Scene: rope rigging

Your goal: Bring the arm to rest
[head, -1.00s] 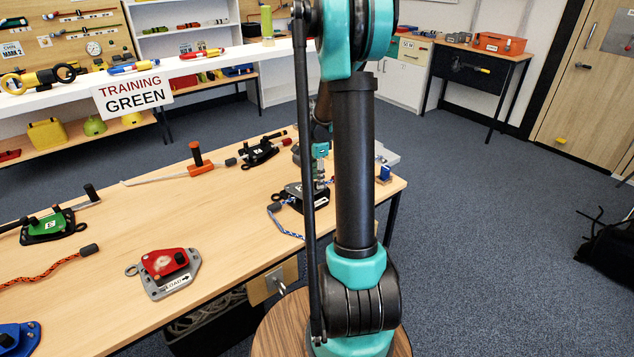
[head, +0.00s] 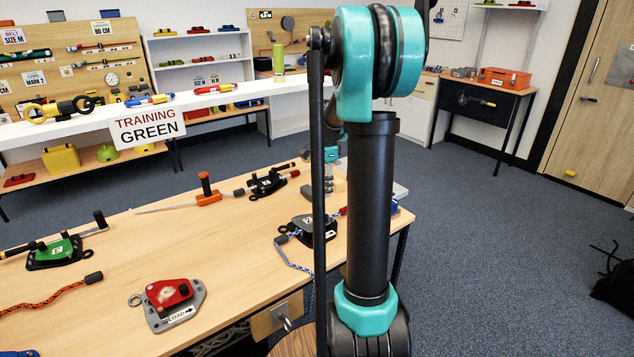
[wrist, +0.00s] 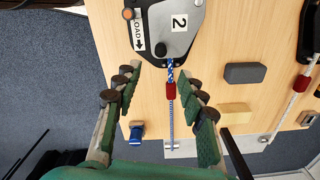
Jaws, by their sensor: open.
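My gripper (wrist: 155,120) shows in the wrist view with its two green-padded fingers spread apart. It is open, with nothing held between the fingers. It hangs above the table, and a blue-and-white rope (wrist: 171,110) with a red sleeve (wrist: 170,91) runs below the gap. The rope comes out of a grey and black device marked 2 (wrist: 170,25), which also shows in the head view (head: 312,230). In the head view my arm stands upright in front of the table's right end and hides most of my gripper.
The wooden table (head: 225,270) also bears a red device (head: 170,298), a green device (head: 55,250) and an orange-handled tool (head: 207,195). In the wrist view a grey block (wrist: 245,73) and a tan block (wrist: 235,113) lie right of the rope.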

